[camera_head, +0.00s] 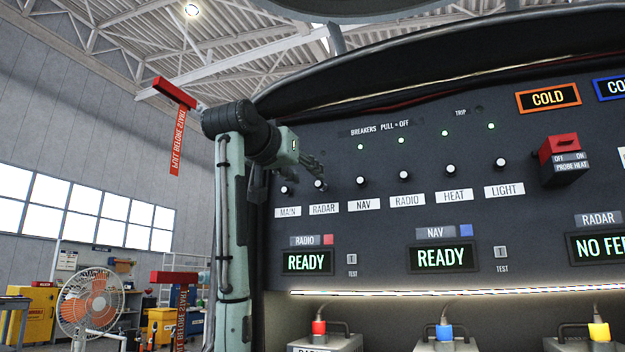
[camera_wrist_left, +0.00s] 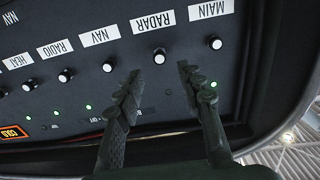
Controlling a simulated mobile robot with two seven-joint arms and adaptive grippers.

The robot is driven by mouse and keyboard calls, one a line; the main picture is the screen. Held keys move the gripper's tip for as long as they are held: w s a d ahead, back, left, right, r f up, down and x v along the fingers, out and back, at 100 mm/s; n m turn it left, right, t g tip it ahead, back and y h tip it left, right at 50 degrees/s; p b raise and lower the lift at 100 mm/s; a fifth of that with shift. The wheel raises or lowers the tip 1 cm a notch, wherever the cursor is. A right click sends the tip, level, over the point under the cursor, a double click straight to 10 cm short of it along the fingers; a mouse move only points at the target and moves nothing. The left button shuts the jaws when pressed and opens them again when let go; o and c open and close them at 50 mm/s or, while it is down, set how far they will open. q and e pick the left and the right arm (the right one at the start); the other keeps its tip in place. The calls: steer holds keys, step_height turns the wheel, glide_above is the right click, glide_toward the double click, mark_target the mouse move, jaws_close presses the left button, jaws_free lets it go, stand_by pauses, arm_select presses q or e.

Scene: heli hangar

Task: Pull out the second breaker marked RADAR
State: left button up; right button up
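A row of black breaker knobs with pale tops runs across the dark panel (camera_head: 400,230), each with a white label. The RADAR breaker (camera_head: 318,184) is second from the left in the head view; it also shows in the left wrist view (camera_wrist_left: 159,56). My left gripper (camera_head: 312,168) is at the panel by this knob. In the wrist view, my left gripper's fingers (camera_wrist_left: 158,72) are open, one on each side of the RADAR knob, with visible gaps. The MAIN breaker (camera_wrist_left: 214,43) is just outside one finger. My right gripper is not in view.
The NAV breaker (camera_head: 361,181) is the neighbour on the other side. A red PROBE HEAT switch cover (camera_head: 558,148) juts out at the right. READY displays (camera_head: 307,262) sit below. Red tagged pieces (camera_head: 175,93) hang left of my arm. A fan (camera_head: 88,303) stands far left.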

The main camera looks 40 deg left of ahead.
arm_select(q)
steer(key=v, duration=0.6)
steer(key=shift+s, duration=0.1)
stand_by(0.4)
